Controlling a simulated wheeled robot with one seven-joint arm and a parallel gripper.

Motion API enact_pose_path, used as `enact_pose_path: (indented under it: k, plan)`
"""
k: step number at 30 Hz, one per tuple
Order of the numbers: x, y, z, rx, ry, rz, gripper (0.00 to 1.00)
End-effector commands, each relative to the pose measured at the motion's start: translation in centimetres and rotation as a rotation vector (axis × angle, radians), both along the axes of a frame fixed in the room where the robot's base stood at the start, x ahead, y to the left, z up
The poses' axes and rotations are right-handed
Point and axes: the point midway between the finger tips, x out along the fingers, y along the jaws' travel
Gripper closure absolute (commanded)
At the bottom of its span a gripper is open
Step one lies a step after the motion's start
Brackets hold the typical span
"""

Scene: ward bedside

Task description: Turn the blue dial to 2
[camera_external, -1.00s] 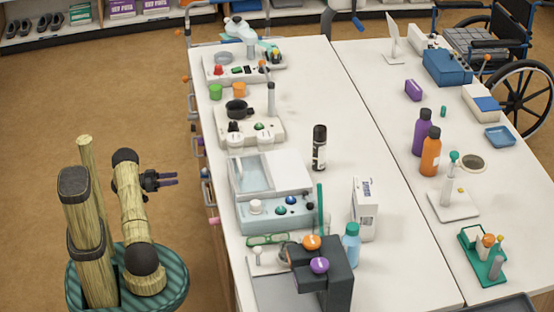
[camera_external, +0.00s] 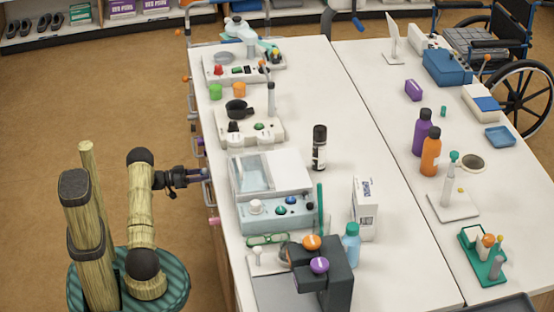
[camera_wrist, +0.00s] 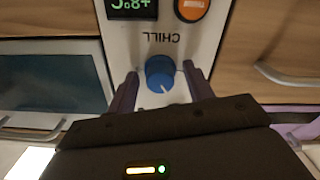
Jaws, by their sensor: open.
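The blue dial (camera_wrist: 160,73) sits on a pale upright panel (camera_wrist: 152,25) in the wrist view, below upside-down lettering that reads CHILL. A white pointer mark on it points down and slightly right in the picture. The dial's scale numbers cannot be read. My gripper (camera_wrist: 160,84) is open, with one purple finger on each side of the dial; contact cannot be told. In the external view my gripper (camera_external: 203,175) is at the left side of the near table, and I cannot make out the dial there.
Above the dial in the wrist view are a green-lit display (camera_wrist: 132,9) and an orange knob or button (camera_wrist: 191,9). Drawer handles (camera_wrist: 285,77) project on the wooden fronts beside the panel. A pink-ended handle (camera_external: 214,221) sticks out at the table side.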

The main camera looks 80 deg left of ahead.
Motion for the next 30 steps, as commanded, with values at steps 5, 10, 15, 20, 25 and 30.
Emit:
enact_pose_path:
  k: [5,10,15,20,25,30]
  plan:
    - [-0.04,0.01,-0.01,0.000,0.000,0.000,0.78]
    - [-0.05,0.00,-0.02,0.000,0.000,0.000,0.93]
    - [-0.05,0.00,-0.03,0.012,0.000,0.000,0.93]
    - [-0.04,0.01,-0.04,0.050,0.000,0.000,0.93]
    - [-0.09,0.01,-0.08,0.130,0.001,0.000,0.93]
    - [-0.06,0.03,-0.12,0.251,0.002,-0.001,0.93]
